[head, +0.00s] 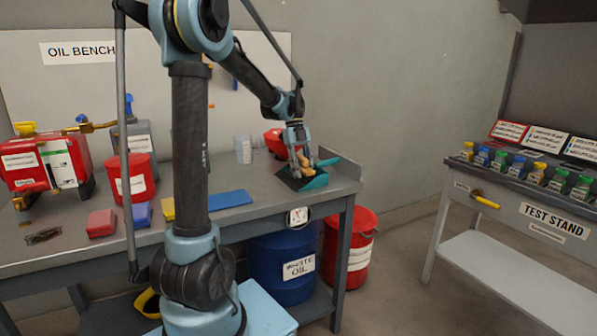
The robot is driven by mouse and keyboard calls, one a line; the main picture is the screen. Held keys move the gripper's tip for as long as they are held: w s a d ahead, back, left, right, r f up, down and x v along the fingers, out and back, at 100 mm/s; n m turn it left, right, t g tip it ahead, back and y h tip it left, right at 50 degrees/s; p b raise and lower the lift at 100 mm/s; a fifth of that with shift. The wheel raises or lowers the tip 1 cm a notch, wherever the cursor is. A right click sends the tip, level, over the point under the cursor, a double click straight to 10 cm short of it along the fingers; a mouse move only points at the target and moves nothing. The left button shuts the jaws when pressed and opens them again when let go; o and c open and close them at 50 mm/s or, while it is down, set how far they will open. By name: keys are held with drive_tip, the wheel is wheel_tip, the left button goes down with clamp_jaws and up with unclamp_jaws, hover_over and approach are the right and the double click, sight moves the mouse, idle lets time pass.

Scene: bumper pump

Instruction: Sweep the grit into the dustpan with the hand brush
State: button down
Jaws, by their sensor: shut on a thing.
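My gripper (300,163) is at the right end of the bench, pointing down and shut on a tan-orange piece that looks like the hand brush's handle (305,170). Directly below it is a teal and black dustpan (317,182), with a teal handle-like part sticking out to the right. Where the brush ends and the dustpan begins is hard to tell at this size. I cannot make out any grit near the dustpan; the gripper and brush cover part of it.
The bench (262,212) also holds a blue flat pad (229,199), a red block (101,223), a red tub (135,180), a clear beaker (243,150) and a dark tangled item (43,235). A red bucket (349,248) and blue drum (281,270) stand below.

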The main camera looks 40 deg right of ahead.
sight(304, 158)
drive_tip(key=shift+r, duration=3)
drive_tip(key=shift+s, duration=0.1)
